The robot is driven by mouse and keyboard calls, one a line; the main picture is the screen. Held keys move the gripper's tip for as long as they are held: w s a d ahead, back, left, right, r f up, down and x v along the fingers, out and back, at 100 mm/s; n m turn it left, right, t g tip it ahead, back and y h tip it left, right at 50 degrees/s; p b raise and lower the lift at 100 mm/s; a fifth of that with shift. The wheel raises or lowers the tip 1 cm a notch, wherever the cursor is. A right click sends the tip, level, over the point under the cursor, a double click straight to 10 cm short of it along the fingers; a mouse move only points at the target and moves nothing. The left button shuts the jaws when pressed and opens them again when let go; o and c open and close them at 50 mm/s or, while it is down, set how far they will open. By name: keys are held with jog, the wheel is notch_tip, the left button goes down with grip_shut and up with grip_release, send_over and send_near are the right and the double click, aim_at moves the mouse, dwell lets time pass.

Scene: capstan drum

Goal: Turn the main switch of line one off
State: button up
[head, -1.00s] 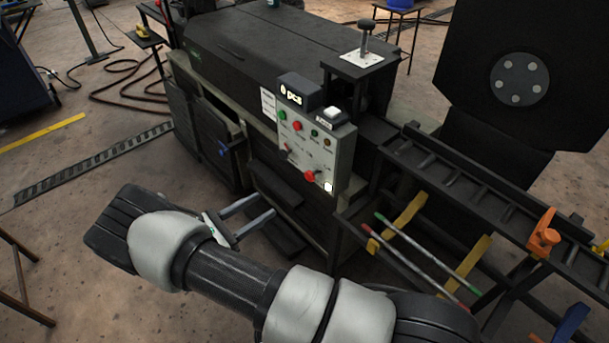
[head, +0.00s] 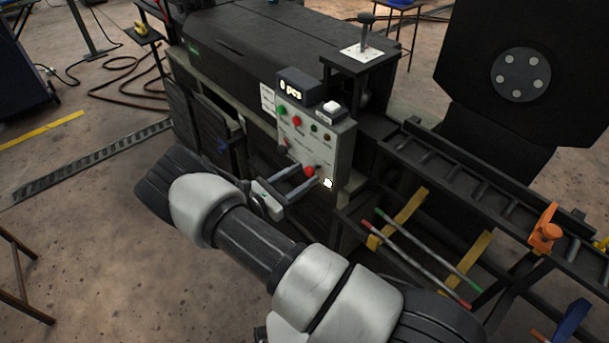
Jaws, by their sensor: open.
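The grey control panel (head: 341,155) is on the front of the dark machine in the middle of the head view. A red knob (head: 309,171) sits low on its face. A darker switch (head: 284,147) is at the lower left of the panel. The labels are too small to read, so I cannot tell which is line one's main switch. My gripper (head: 310,174) is open, its two fingers pointing at the lower panel. The red knob shows between the fingertips in the picture; I cannot tell whether they touch it. The fingers partly cover the panel's lower edge.
Green and red buttons (head: 297,121) sit higher on the panel, below a small display (head: 296,84). A roller track (head: 468,180) with an orange clamp (head: 545,233) runs to the right. Two rods (head: 418,258) lie below it. Open floor is at left.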

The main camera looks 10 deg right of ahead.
jog(key=shift+w+d, duration=0.3)
jog(key=shift+d, duration=0.25)
jog(key=c, duration=1)
